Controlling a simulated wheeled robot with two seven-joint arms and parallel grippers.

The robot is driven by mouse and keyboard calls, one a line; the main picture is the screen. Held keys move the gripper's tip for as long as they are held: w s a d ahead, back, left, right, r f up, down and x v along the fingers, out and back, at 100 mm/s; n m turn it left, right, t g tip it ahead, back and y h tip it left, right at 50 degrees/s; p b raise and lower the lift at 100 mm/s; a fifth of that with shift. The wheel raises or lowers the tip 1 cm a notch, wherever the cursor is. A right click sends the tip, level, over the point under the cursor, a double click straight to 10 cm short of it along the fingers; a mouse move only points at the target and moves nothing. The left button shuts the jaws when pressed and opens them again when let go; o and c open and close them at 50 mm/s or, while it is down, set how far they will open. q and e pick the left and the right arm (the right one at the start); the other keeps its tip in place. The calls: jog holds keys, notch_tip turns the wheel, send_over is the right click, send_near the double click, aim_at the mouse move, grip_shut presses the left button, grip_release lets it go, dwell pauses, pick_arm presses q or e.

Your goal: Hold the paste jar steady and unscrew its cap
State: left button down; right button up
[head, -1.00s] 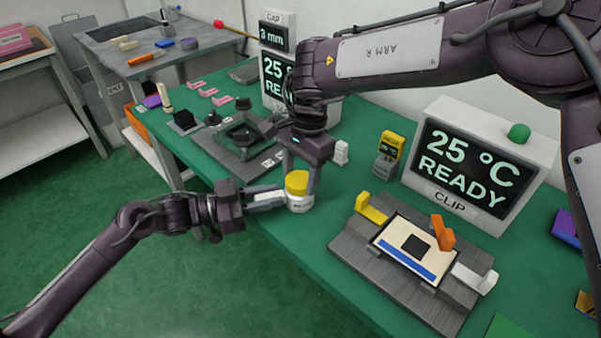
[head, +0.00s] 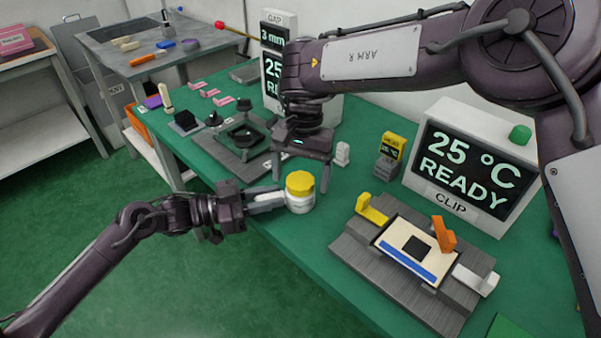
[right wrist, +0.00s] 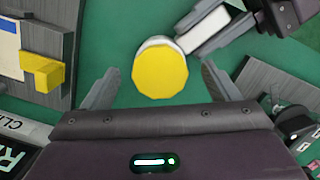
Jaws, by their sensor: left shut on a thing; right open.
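The paste jar (head: 300,205) is a small white jar standing upright near the front edge of the green table. Its yellow cap (head: 300,184) sits on top; I cannot tell how tightly. My left gripper (head: 280,200) is shut on the jar's white body from the left. My right gripper (head: 302,172) is open above the jar, pointing down, with its fingers apart on either side of the cap. In the right wrist view the round cap (right wrist: 160,73) lies between the open fingertips, touching neither. The jar's white body (right wrist: 160,43) shows behind it.
A grey clip fixture (head: 350,250) with yellow, orange and white levers stands right of the jar, before a "25 °C READY" display (head: 465,165). Another dark fixture (head: 235,145) is behind left. A small yellow-topped device (head: 392,147) stands behind right.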

aim_at(299, 179)
jog(key=shift+r, duration=0.1)
jog(key=shift+r, duration=1.4)
jog(key=m, duration=0.4)
jog(key=shift+d+m+y, duration=0.1)
jog(key=shift+m+y, duration=0.2)
jog(key=shift+m, duration=0.1)
jog(key=m+t, duration=0.1)
jog(key=m, duration=0.4)
jog(key=shift+s+y, duration=0.15)
jog(key=shift+y, duration=0.15)
jog(key=m+t, duration=0.1)
jog(key=m, duration=1.2)
jog(key=shift+s+t, duration=0.1)
jog(key=shift+t, duration=0.3)
